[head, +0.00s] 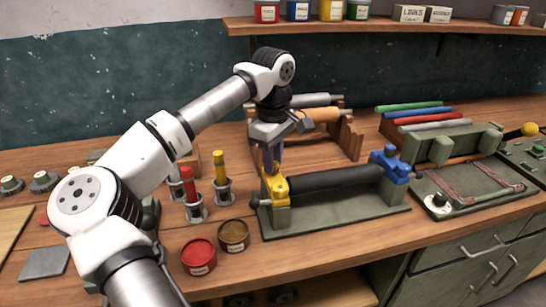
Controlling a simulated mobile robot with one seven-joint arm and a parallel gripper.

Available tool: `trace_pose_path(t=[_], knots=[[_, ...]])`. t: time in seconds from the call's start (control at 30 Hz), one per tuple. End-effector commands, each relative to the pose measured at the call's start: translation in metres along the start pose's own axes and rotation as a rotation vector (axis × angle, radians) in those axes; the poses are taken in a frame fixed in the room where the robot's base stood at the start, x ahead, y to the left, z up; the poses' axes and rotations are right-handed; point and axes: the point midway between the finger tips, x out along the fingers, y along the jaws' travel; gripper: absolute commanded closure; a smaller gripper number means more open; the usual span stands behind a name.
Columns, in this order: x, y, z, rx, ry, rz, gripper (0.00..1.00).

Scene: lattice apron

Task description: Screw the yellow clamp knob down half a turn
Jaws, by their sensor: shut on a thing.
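The yellow clamp (276,185) sits on the left upright of a grey-green stand (340,214) on the bench. A black roller (335,179) lies level between it and a blue clamp (390,162) on the right upright. My gripper (272,166) points down from above the yellow clamp, with its fingers around the clamp's top. It is shut on the yellow clamp knob, which is mostly hidden between the fingers. The knob's exact angle cannot be made out.
Red (188,186) and yellow (220,170) handled tools stand in holders left of the stand. Red (199,256) and brown (234,236) tins sit in front of them. A rack with an orange roller (318,115) stands behind. A tray (468,185) lies to the right.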

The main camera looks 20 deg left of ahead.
Motion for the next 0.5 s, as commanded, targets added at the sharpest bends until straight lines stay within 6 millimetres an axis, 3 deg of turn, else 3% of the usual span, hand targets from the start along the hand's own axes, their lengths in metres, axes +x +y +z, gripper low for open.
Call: trace_pose_path(t=[0.5], knots=[[-0.0015, 0.0005, -0.0005, 0.123, 0.003, 0.003, 0.98]])
